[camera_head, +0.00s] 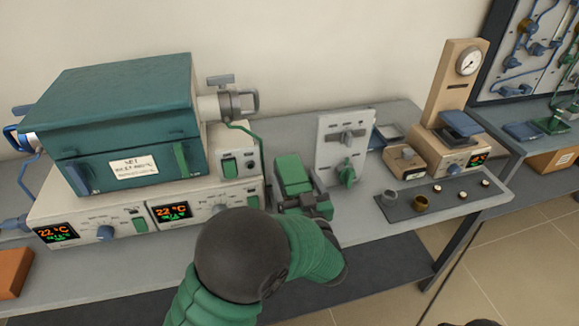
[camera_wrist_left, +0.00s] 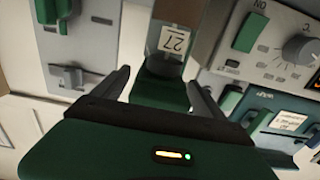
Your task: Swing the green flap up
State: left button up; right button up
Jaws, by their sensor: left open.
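A green, box-like piece (camera_head: 291,172), which looks like the green flap, stands on the grey bench between the furnace controls and a pale upright panel. My left gripper (camera_head: 304,203) is at its near side, with my arm covering the bench in front. In the left wrist view, the green part (camera_wrist_left: 160,92) shows between the two spread dark fingers of my left gripper (camera_wrist_left: 158,80). Neither finger clearly touches it. A greyish-brown block labelled 27 (camera_wrist_left: 178,40) is just beyond it. The flap's hinge cannot be made out.
A teal muffle furnace (camera_head: 125,110) on a control base (camera_head: 120,228) stands at the left. A pale panel with knobs (camera_head: 342,150) is close right of the green piece. Further right are a gauge stand (camera_head: 455,95) and a dark tray (camera_head: 400,206) with small cups.

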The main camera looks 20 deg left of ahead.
pick_arm(q)
jog(key=shift+a, duration=0.45)
jog(key=shift+a+r, duration=0.1)
jog(key=shift+s+d+r, duration=0.1)
jog(key=shift+d+r, duration=0.1)
jog(key=shift+d, duration=0.85)
jog(key=shift+c, duration=2.6)
jog(key=shift+s+a, duration=0.1)
jog(key=shift+a, duration=0.35)
jog(key=c, duration=0.5)
jog(key=shift+a, duration=0.15)
jog(key=shift+c, duration=1)
jog(key=shift+d, duration=0.2)
grip_shut()
pick_arm(e)
jog(key=shift+r, duration=0.2)
